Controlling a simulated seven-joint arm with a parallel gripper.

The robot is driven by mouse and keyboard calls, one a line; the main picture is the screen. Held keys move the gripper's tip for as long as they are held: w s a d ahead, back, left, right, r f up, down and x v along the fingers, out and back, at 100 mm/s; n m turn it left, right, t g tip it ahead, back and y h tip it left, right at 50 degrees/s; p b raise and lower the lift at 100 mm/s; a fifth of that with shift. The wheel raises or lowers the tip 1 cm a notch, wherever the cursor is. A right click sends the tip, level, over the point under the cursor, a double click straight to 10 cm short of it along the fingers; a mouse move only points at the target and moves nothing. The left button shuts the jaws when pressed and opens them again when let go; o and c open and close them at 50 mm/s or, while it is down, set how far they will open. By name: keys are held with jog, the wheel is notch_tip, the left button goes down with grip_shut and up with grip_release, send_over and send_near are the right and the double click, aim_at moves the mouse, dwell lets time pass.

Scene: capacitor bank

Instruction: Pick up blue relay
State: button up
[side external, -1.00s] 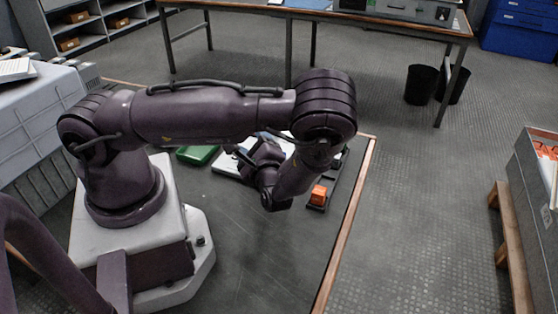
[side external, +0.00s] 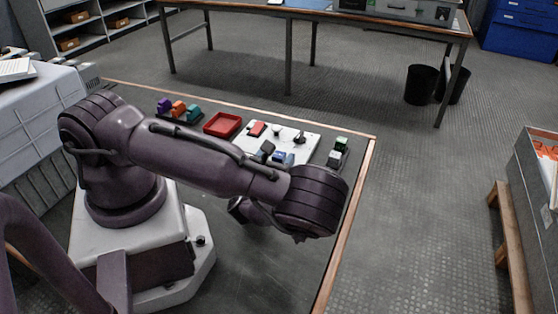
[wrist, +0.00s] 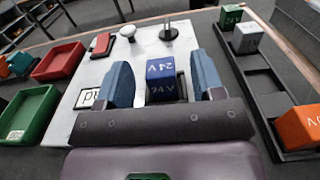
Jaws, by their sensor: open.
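The blue relay (wrist: 162,82), marked 24V, stands on the white panel (wrist: 90,75) in the wrist view. My gripper (wrist: 161,68) is open, with one blue-grey finger to the left of the relay and one to the right. Gaps show between the relay and both fingers. The relay's lower part is hidden behind the gripper body. In the side view, the blue relay (side external: 278,157) shows as a small blue patch between the dark fingers, beyond my arm, which hides much of the gripper.
A black rack (wrist: 262,88) at right holds green (wrist: 230,16), grey (wrist: 247,38) and orange (wrist: 300,128) relays. A red tray (wrist: 60,62) and green tray (wrist: 28,115) are at left. A red switch (wrist: 102,44), white knob (wrist: 128,32) and black lever (wrist: 168,32) stand behind.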

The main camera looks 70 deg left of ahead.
jog(key=c, duration=1.1)
jog(key=shift+r, duration=0.1)
